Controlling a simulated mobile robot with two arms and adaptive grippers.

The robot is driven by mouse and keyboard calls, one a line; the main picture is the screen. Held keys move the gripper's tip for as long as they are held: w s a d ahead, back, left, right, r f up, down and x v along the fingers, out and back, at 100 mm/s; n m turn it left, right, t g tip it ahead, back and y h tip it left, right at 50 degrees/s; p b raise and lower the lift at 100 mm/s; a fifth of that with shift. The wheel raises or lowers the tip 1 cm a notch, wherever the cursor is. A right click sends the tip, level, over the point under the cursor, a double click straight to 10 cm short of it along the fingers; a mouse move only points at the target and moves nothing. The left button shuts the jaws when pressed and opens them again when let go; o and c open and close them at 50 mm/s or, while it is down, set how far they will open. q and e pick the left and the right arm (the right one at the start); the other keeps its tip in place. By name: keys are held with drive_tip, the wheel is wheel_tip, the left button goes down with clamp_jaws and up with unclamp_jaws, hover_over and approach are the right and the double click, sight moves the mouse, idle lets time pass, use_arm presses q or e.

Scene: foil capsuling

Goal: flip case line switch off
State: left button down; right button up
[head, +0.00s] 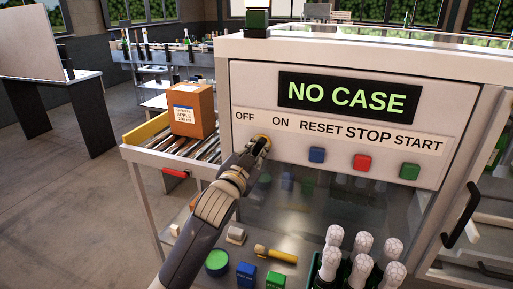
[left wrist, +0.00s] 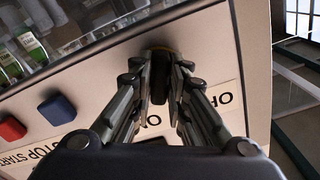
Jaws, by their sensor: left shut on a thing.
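The case line switch (head: 264,137) is a dark knob with a yellow rim on the pale control panel (head: 240,85), below the OFF and ON labels. My left gripper (head: 258,146) is at the knob and hides most of it in the head view. In the left wrist view, the gripper's two fingers are closed around the dark knob (left wrist: 159,85), with the OFF and ON labels on either side. Which label the knob points to cannot be told. My right gripper is not in view.
To the right of the switch are the blue RESET (head: 317,155), red STOP (head: 361,162) and green START (head: 409,171) buttons. The display (head: 348,95) reads NO CASE. A cardboard box (head: 192,112) stands on the roller conveyor at left. Bottles with pale tops (head: 362,243) stand below the panel.

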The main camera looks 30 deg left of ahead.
use_arm(q)
drive_tip(key=n+p, duration=0.1)
drive_tip(key=n, duration=0.1)
drive_tip(key=shift+r+n+p, duration=0.1)
drive_tip(key=shift+n+p, duration=0.2)
drive_tip(key=shift+n, duration=0.1)
drive_tip(key=n+p, duration=0.2)
drive_tip(key=n, duration=0.1)
drive_tip(key=shift+d+n, duration=0.1)
drive_tip(key=shift+n, duration=0.2)
drive_tip(key=n+p, duration=0.3)
drive_tip(key=n, duration=0.1)
drive_tip(key=shift+n+p, duration=0.7)
drive_tip(key=shift+n, duration=0.6)
drive_tip(key=c, duration=1.6)
unclamp_jaws()
drive_tip(key=shift+o, duration=0.2)
